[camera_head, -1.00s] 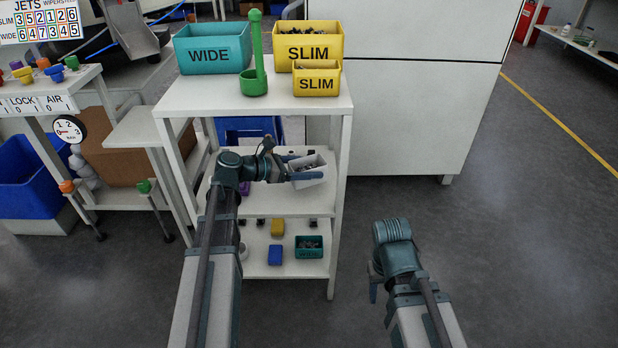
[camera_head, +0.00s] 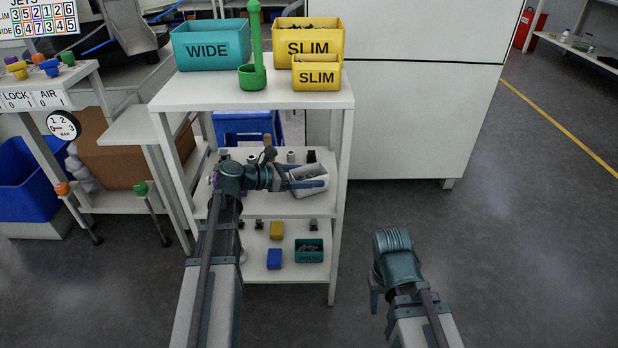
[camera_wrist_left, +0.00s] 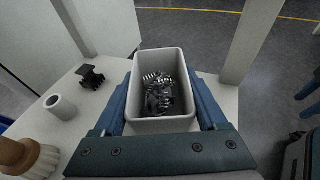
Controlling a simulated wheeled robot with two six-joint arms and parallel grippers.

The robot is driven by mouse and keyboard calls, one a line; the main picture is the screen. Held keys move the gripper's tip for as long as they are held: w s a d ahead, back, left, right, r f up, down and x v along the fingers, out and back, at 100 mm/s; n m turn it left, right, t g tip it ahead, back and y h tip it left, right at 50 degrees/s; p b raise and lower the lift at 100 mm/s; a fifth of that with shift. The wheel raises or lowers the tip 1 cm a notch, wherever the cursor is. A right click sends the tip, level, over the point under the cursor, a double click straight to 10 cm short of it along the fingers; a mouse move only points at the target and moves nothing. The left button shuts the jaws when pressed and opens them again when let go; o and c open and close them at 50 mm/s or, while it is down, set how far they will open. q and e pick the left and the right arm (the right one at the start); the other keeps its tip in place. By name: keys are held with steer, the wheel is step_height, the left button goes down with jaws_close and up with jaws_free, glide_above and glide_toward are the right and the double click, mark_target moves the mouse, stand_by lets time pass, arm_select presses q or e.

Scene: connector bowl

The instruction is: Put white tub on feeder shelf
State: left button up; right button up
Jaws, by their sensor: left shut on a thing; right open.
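The white tub (camera_head: 308,180) is at the middle shelf of the white rack, with dark and metallic parts inside. It also shows in the left wrist view (camera_wrist_left: 136,72), between the two blue fingers. My left gripper (camera_head: 308,179) is shut on the tub by its sides. I cannot tell whether the tub rests on the shelf or hangs just above it. The middle shelf (camera_head: 290,205) is bare in front of the tub. My right gripper (camera_head: 377,288) is open and empty, out to the right over the floor.
The rack's top (camera_head: 200,95) holds a teal WIDE bin (camera_head: 209,50), two yellow SLIM bins (camera_head: 318,76) and a green post with a cup (camera_head: 252,78). A black clip (camera_wrist_left: 90,77), white cylinder (camera_wrist_left: 60,106) and brush (camera_wrist_left: 28,156) stand beside the tub. Rack posts (camera_head: 341,150) flank the shelf.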

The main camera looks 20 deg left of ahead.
arm_select(q)
steer(key=o, duration=1.3)
steer(key=shift+f, duration=0.1)
steer(key=shift+r+p, duration=0.3)
steer(key=p+v, duration=0.2)
steer(key=v, duration=0.5)
steer(key=shift+s+a, duration=0.15)
steer(key=shift+a, duration=0.05)
steer(key=shift+a, duration=0.15)
